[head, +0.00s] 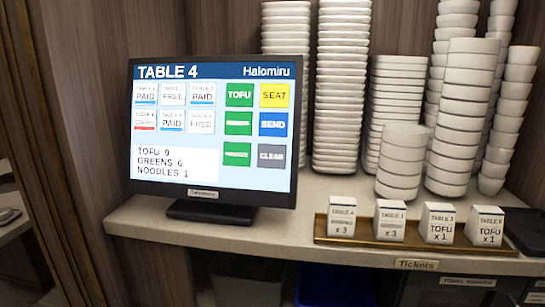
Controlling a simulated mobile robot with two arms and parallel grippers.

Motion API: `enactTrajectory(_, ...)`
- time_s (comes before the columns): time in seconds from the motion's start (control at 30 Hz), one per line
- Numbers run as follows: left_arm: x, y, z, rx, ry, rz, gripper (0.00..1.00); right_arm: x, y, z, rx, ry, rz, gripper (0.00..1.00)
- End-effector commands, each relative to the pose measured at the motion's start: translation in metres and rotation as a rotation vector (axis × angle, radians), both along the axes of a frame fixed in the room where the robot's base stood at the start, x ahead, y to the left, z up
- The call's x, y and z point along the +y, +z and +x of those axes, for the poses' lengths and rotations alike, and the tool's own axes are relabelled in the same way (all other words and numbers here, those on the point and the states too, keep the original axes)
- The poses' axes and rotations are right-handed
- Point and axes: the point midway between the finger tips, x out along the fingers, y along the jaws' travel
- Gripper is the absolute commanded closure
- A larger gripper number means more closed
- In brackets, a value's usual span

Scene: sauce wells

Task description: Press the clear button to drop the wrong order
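A touchscreen monitor (214,130) stands on the counter, headed "TABLE 4" and "Halomiru". Its grey CLEAR button (271,156) is at the right of the screen, below the blue SEND button (273,125) and the yellow SEAT button (274,95). A green TOFU button (239,95) is to the left, above two more green buttons whose labels are blurred. The order box (174,163) reads TOFU, GREENS and NOODLES; the digits look like 9, 0 and 1. Neither of my grippers shows in the head view.
A tray (332,238) labelled "Tickets" holds several white ticket blocks at the counter's front edge. Stacks of white bowls (467,110) and dishes (340,100) stand behind. The counter (285,228) is bare between monitor and tray. A blue bin (335,285) sits below.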

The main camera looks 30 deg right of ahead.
Motion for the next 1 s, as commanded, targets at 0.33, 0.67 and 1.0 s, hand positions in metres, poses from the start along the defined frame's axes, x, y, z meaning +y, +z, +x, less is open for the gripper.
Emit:
enactTrajectory(0.33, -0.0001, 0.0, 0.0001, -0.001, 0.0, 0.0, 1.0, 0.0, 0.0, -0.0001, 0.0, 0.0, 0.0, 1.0)
enactTrajectory(0.67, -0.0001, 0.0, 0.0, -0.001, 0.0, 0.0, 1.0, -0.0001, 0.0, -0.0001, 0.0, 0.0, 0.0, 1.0)
enactTrajectory(1.0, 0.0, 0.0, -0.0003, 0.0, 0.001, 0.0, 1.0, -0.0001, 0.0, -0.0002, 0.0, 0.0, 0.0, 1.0)
